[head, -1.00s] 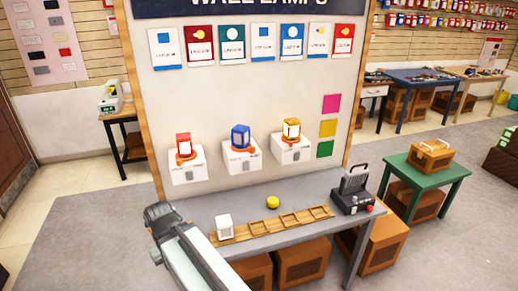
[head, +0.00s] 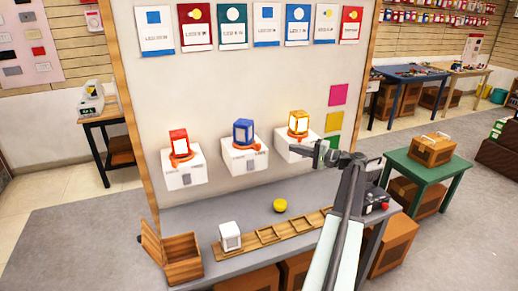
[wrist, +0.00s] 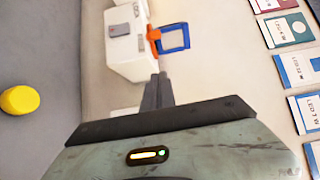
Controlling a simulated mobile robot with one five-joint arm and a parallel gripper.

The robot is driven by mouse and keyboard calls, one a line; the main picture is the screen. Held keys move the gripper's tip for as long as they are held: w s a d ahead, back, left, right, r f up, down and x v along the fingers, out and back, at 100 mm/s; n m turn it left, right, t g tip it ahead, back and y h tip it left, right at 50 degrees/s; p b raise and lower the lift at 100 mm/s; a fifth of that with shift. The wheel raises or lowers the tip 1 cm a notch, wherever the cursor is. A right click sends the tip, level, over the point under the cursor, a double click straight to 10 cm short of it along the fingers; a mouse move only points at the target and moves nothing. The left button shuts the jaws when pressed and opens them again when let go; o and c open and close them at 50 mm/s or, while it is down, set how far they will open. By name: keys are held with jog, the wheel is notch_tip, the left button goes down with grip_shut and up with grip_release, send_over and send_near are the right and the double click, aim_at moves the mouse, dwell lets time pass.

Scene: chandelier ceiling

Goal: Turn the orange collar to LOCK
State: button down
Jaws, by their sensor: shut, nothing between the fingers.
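Three lamps are mounted on white boxes on the wall panel: a red lamp (head: 179,142), a blue lamp (head: 243,132) and a yellow lamp (head: 298,122). Each has an orange collar at its base: under red (head: 181,158), under blue (head: 246,146), under yellow (head: 297,136). My gripper (head: 318,155) is shut and empty, in front of the yellow lamp's box at its lower right. The wrist view shows the shut fingers (wrist: 158,90), with the blue lamp (wrist: 173,38), its orange collar (wrist: 153,38) and white box (wrist: 128,40) beyond. LOCK markings are too small to read.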

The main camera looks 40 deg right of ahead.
jog(key=w+a, duration=0.6)
jog(key=w, duration=0.3)
jog(key=shift+a+r, duration=0.15)
jog(key=shift+r, duration=0.05)
jog(key=shift+w, duration=0.1)
